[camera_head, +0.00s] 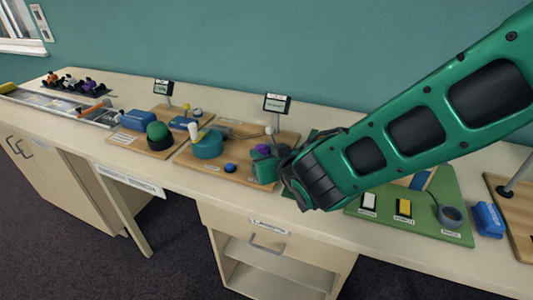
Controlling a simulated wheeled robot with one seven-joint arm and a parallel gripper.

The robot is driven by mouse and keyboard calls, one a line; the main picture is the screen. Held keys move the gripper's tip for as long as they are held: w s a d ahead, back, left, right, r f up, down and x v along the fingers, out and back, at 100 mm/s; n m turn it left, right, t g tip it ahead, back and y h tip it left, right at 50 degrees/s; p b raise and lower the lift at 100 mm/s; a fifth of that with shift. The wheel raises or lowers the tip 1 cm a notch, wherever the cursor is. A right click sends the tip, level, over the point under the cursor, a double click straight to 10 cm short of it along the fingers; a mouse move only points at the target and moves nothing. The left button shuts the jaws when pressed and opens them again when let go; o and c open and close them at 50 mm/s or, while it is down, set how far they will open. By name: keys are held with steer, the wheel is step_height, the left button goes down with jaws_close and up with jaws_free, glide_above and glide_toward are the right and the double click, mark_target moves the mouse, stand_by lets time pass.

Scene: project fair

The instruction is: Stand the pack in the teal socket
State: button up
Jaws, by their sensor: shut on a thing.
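A teal box-shaped holder (264,171), which looks like the teal socket, stands at the right end of the middle wooden board. A small purple piece (262,149), which looks like the pack, shows at its top. My gripper (281,162) reaches in from the right, dark fingers closed at the purple piece and close beside the teal holder. My fingers hide much of both. I cannot tell whether the pack is inside the socket or only above it, nor whether it is upright.
The middle board (230,170) also carries a round teal part (207,145) with a white peg and a blue knob (230,168). A small sign (277,103) stands behind.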

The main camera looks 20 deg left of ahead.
steer(key=shift+f, duration=0.6)
stand_by(0.4)
steer(key=o, duration=0.8)
steer(key=shift+v, duration=5.45)
steer(key=shift+w+d, duration=0.1)
